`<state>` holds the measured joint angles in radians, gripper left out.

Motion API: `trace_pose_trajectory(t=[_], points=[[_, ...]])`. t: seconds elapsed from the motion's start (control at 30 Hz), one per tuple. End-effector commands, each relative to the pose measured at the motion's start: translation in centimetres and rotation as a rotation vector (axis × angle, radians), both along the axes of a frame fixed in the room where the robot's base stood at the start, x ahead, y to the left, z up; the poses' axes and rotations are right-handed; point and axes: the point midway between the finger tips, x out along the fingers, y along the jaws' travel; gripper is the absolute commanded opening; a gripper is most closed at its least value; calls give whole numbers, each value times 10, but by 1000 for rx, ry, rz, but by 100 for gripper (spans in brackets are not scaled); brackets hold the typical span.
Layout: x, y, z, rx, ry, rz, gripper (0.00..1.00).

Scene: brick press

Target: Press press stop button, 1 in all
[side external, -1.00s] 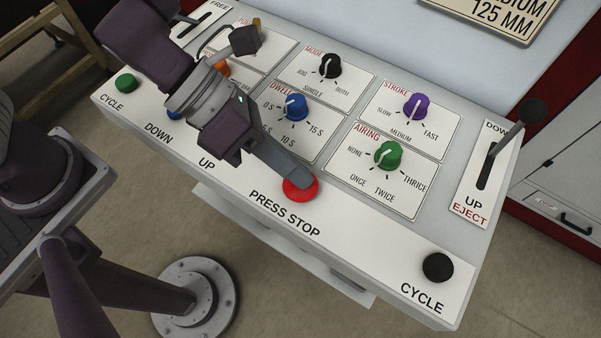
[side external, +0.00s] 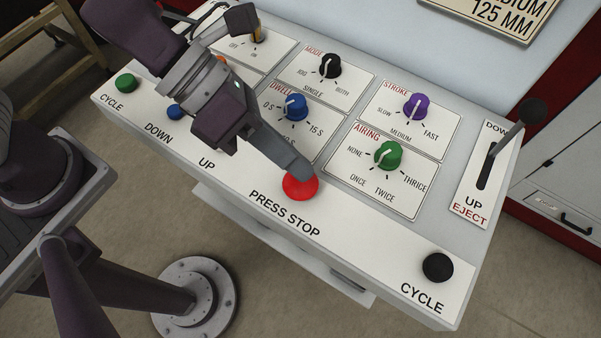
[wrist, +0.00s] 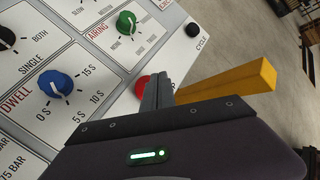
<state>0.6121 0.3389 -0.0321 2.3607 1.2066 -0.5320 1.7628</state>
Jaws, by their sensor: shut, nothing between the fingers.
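The press stop button (side external: 300,188) is a round red button near the front edge of the panel, above the printed words PRESS STOP. It also shows in the wrist view (wrist: 141,87), partly hidden behind the fingers. My gripper (side external: 302,173) is shut and empty. Its fingertips overlap the upper edge of the button in the side view. I cannot tell whether they touch the button or hover just above it. In the wrist view the shut fingers (wrist: 159,84) point toward the panel, just right of the red button.
A blue dwell knob (side external: 295,106) and a green airing knob (side external: 388,155) stand near the gripper. A black cycle button (side external: 438,267) is at the right front. An eject lever (side external: 508,140) rises at the right. A yellow bar (wrist: 235,83) shows beside the fingers in the wrist view.

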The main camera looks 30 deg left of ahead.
Motion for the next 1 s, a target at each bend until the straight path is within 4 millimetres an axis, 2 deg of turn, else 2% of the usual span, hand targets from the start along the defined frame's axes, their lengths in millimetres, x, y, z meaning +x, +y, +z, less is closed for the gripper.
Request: trace_pose_trajectory(t=[0.4, 1.0], points=[[1, 0, 41, 0, -7, 0, 0], [1, 0, 44, 2, -5, 2, 0]])
